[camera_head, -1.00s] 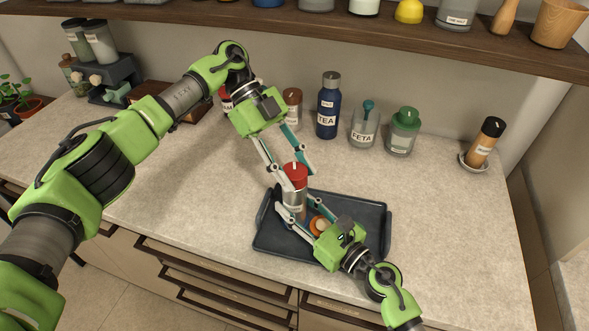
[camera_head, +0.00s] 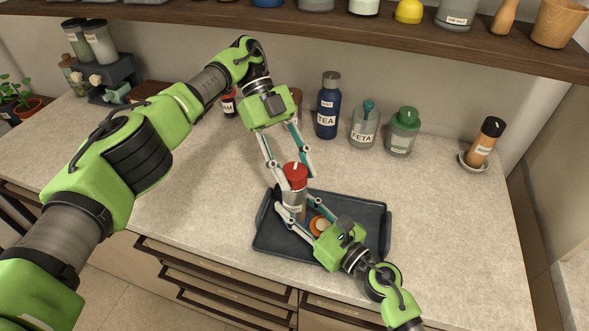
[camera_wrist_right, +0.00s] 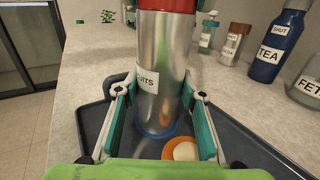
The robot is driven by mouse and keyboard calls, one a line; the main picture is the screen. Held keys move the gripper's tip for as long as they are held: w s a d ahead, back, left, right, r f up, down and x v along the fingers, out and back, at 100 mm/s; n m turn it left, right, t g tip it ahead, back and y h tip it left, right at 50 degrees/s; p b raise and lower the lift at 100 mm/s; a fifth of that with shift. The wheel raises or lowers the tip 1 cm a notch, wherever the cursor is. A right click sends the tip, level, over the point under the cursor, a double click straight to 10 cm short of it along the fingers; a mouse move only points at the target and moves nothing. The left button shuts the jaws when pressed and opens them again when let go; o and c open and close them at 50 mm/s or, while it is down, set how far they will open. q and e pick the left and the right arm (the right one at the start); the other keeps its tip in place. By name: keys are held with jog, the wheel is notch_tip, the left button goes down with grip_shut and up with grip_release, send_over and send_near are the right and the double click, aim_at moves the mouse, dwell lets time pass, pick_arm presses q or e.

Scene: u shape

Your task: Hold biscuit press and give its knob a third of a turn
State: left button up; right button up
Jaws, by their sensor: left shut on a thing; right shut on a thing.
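The biscuit press has a steel body (camera_head: 294,208) with a white label and a red knob (camera_head: 294,178) with a pale mark on top. It stands upright on the dark tray (camera_head: 274,247); in the right wrist view its body (camera_wrist_right: 163,75) stands between the fingers. My left gripper (camera_head: 293,172) reaches down from above, shut on the red knob. My right gripper (camera_head: 294,208) comes from the front right, low down, shut on the steel body. In the right wrist view only the knob's lower part (camera_wrist_right: 166,5) shows.
An orange-rimmed round item (camera_head: 320,226) lies in the tray beside the press. Behind stand a blue TEA bottle (camera_head: 328,105), a FETA jar (camera_head: 364,128) and a green-lidded jar (camera_head: 402,132). A shelf (camera_head: 300,27) runs above.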

aim_at(295, 170)
pick_arm(q)
jog(key=o, duration=1.2)
jog(key=shift+c, duration=0.2)
notch_tip(295, 170, up, 10)
